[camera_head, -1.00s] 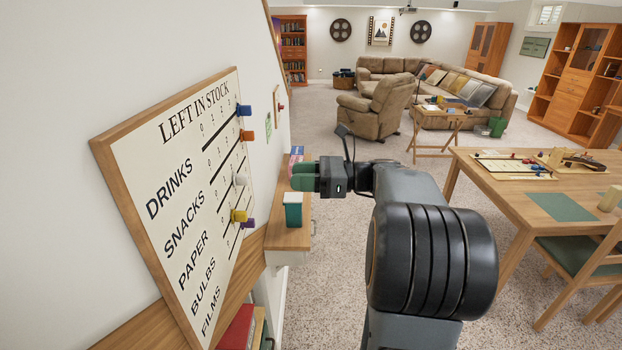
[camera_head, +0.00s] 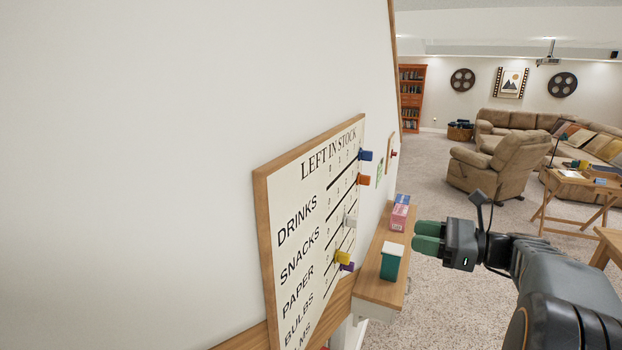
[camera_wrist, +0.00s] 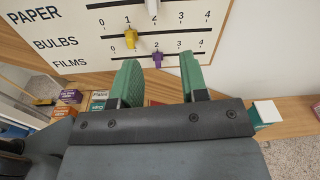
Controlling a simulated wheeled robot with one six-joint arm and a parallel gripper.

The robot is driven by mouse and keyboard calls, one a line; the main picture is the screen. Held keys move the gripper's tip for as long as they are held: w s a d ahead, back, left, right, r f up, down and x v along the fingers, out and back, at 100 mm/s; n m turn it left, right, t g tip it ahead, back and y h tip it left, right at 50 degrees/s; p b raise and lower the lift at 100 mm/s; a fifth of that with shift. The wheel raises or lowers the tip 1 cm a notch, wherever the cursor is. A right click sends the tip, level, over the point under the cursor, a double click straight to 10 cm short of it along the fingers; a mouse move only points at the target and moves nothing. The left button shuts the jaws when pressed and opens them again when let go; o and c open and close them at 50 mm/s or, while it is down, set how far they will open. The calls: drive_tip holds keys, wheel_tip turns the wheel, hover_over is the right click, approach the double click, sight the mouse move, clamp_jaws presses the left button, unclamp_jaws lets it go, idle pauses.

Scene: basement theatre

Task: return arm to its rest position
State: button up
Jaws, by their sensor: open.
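My gripper (camera_head: 428,236) has green fingers and is held out in front of my arm, to the right of the small wooden shelf, in the head view. In the wrist view the two green fingers of my gripper (camera_wrist: 160,80) stand apart with nothing between them. The stock board (camera_head: 300,220), headed "LEFT IN STOCK", is on the wall to the left. Its coloured pegs sit along the scale lines; the yellow peg (camera_wrist: 131,38) and the purple peg (camera_wrist: 157,60) show beyond the fingers in the wrist view. The fingers appear clear of the board.
A green box with a white top (camera_head: 391,262) and a pink box (camera_head: 398,217) stand on the wooden shelf (camera_head: 375,290). An armchair (camera_head: 500,165) and a folding tray table (camera_head: 585,195) are farther back. Carpet (camera_head: 440,165) lies open between shelf and armchair.

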drive_tip(key=s+a+f+n+g+h, duration=0.25)
drive_tip(key=s+f+n+h, duration=0.2)
drive_tip(key=f, duration=0.35)
drive_tip(key=s+a+f+n+g+h, duration=0.1)
drive_tip(key=s+f+n+g+h, duration=0.2)
drive_tip(key=f+n+h, duration=0.4)
drive_tip(key=s+a+n+h, duration=0.3)
drive_tip(key=s+a+n, duration=0.3)
drive_tip(key=n, duration=0.5)
drive_tip(key=shift+s+a+f, duration=0.15)
drive_tip(key=shift+a+f, duration=0.25)
drive_tip(key=shift+a, duration=0.3)
